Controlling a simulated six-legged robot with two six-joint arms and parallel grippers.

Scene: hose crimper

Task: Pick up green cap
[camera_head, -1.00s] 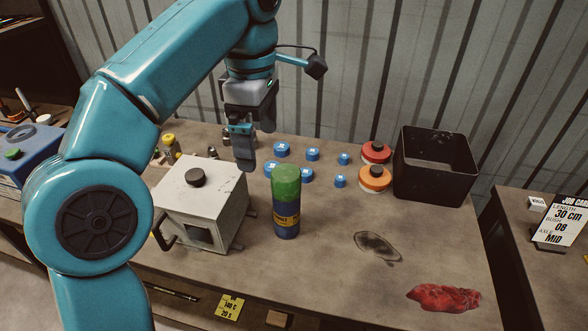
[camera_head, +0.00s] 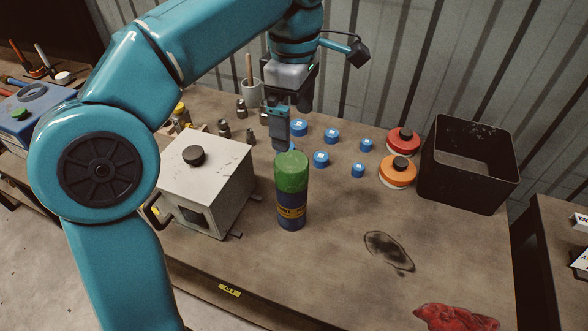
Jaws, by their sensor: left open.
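The green cap (camera_head: 292,172) sits on top of an upright dark blue can (camera_head: 291,210) with a yellow label band, in the middle of the workbench. My left gripper (camera_head: 279,140) points down just above and behind the cap in the head view. Its fingers are seen nearly edge-on, open, with nothing visible between them. I cannot tell the exact gap between the fingertips and the cap. My right gripper does not show.
A white box (camera_head: 205,182) with a black knob stands left of the can. Several small blue caps (camera_head: 320,159) lie behind it. A red rag (camera_head: 455,318) lies at the front right.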

